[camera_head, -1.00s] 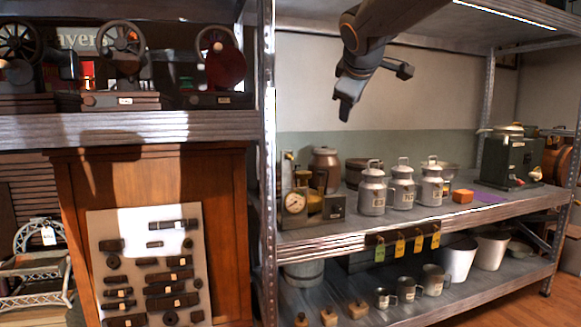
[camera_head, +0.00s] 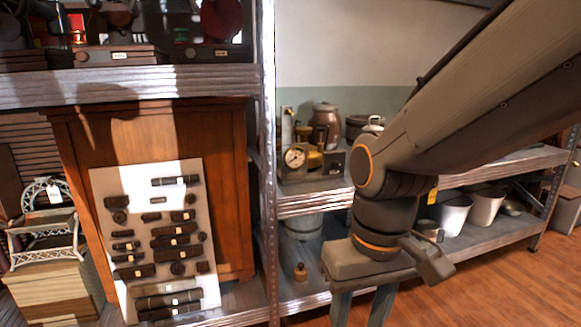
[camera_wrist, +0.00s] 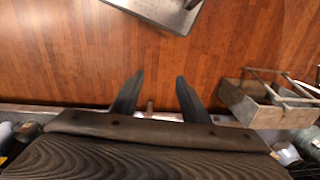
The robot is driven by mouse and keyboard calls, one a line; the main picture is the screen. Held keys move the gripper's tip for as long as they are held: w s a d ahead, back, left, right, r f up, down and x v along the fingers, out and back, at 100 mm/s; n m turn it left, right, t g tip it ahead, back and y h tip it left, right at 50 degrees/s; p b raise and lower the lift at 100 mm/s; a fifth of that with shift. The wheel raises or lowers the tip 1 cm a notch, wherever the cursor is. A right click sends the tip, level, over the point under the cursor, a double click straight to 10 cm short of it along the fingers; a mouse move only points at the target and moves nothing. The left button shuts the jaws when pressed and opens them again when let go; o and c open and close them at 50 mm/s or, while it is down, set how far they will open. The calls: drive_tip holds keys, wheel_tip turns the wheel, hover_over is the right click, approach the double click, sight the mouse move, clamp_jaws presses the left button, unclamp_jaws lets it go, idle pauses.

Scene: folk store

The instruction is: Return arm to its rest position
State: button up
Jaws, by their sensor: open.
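My gripper (camera_head: 361,306) hangs at the lower middle of the head view, in front of the metal shelf rack, with its fingers pointing down. My arm crosses the upper right of that view and hides much of the rack's middle shelf. In the wrist view my gripper (camera_wrist: 160,76) shows two dark fingers spread apart with nothing between them. Wooden floor lies beyond the fingertips.
The metal rack holds a pressure gauge (camera_head: 295,157), a brown jar (camera_head: 326,119) and white buckets (camera_head: 454,214). A leaning board (camera_head: 211,231) stands left. A wooden crate (camera_wrist: 247,106) lies right in the wrist view. Open wooden floor (camera_head: 500,275) lies lower right.

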drive_tip(key=d+r+m+p, duration=0.3)
drive_tip(key=d+r+p, duration=0.6)
drive_tip(key=p, duration=0.8)
drive_tip(key=shift+d+r+h+p, duration=0.15)
drive_tip(key=shift+r+h+p, duration=0.2)
drive_tip(key=shift+r, duration=0.55)
